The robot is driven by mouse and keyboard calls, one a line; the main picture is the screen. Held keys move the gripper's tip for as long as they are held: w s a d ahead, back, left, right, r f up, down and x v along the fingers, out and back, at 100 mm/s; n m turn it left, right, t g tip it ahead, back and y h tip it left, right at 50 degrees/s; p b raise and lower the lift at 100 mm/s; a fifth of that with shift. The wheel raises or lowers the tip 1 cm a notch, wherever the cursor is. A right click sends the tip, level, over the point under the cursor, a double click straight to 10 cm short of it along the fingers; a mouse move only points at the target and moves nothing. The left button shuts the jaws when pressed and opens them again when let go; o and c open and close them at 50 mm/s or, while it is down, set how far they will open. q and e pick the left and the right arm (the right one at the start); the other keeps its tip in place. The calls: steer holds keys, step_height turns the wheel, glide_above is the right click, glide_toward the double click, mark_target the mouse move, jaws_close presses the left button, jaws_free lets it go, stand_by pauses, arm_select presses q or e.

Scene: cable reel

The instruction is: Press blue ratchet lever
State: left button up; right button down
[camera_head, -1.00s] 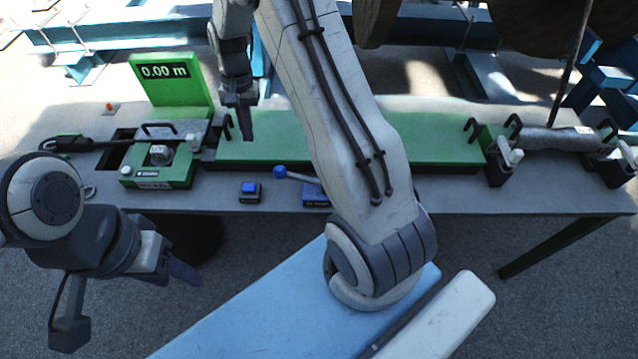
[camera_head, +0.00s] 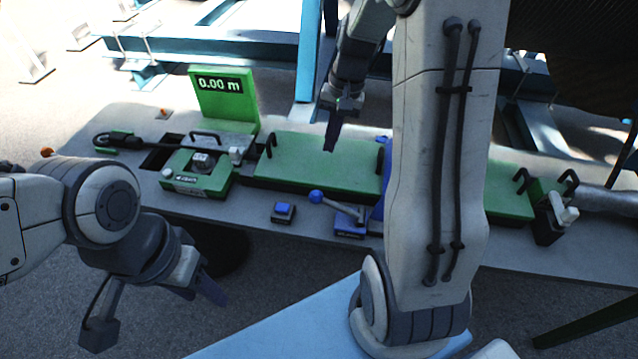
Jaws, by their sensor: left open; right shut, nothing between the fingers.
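The blue ratchet lever shows as a blue ball knob (camera_head: 316,196) on a thin grey rod, above a small blue base (camera_head: 347,226) at the table's front edge. My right arm hides what lies just right of that base. My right gripper (camera_head: 331,140) is shut and empty, pointing down over the green panel, behind and above the lever knob and apart from it. My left gripper (camera_head: 205,290) is low at the left, in front of the table edge, open and empty, and well away from the lever.
A small blue button block (camera_head: 283,212) sits left of the lever. A green meter unit (camera_head: 201,180) with a 0.00 m display (camera_head: 222,97) stands further left. Long green panels (camera_head: 320,165) with black handles run along the table. A white-handled clamp (camera_head: 560,210) is at the right.

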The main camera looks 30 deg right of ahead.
mark_target(317, 192)
steer(key=a+f, duration=0.1)
steer(key=f, duration=0.3)
steer(key=f+p, duration=0.1)
steer(key=f, duration=0.4)
steer(key=a+f+p, duration=0.1)
steer(key=f, duration=0.3)
steer(key=shift+w+a+f, duration=0.15)
steer(key=shift+a+f, duration=0.2)
arm_select(q)
steer(key=shift+r, duration=0.95)
